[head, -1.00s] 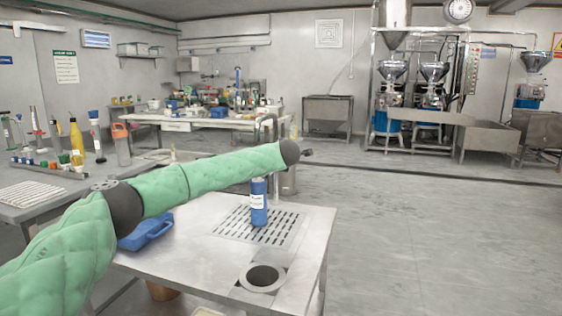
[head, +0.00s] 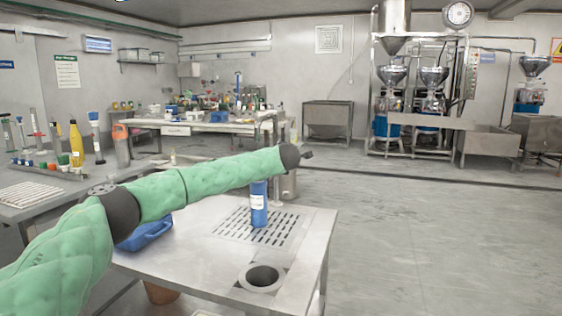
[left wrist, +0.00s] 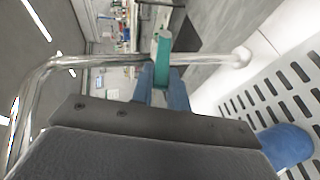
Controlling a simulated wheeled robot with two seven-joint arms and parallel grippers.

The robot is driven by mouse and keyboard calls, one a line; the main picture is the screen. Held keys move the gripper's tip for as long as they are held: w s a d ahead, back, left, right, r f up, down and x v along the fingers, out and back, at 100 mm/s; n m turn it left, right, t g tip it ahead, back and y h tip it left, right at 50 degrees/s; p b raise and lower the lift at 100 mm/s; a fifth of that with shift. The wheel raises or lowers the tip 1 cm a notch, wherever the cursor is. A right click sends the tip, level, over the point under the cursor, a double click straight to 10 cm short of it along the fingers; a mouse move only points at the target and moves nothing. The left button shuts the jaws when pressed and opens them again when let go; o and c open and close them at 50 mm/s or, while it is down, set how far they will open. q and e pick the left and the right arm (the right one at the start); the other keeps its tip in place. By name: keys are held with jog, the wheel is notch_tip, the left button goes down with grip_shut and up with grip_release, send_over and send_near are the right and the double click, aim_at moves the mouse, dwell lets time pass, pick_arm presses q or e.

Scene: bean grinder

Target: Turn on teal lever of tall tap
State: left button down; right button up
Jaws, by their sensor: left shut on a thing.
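The teal lever (left wrist: 162,52) shows in the left wrist view, between the two blue-grey fingers of my left gripper (left wrist: 160,80). The gripper is shut on it. The tall tap (left wrist: 100,60) is a bent chrome pipe crossing behind the fingers, with a round fitting at its right end. In the head view my left arm reaches across the metal table, with the gripper (head: 306,154) small at its end. The lever cannot be made out there, and the arm hides most of the tap. My right gripper is not in view.
A blue bottle (head: 259,204) stands upright on the slotted drain (head: 283,229), close below my forearm. A blue case (head: 145,232) lies at the table's left. A round hole (head: 262,278) is near the front edge. The floor to the right is clear.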

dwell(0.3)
pick_arm(q)
jog(key=c, duration=1.4)
grip_release()
jog(key=shift+f, duration=0.1)
jog(key=shift+o, duration=0.2)
jog(key=shift+s, duration=0.1)
jog(key=v, duration=0.7)
jog(key=shift+s, duration=0.25)
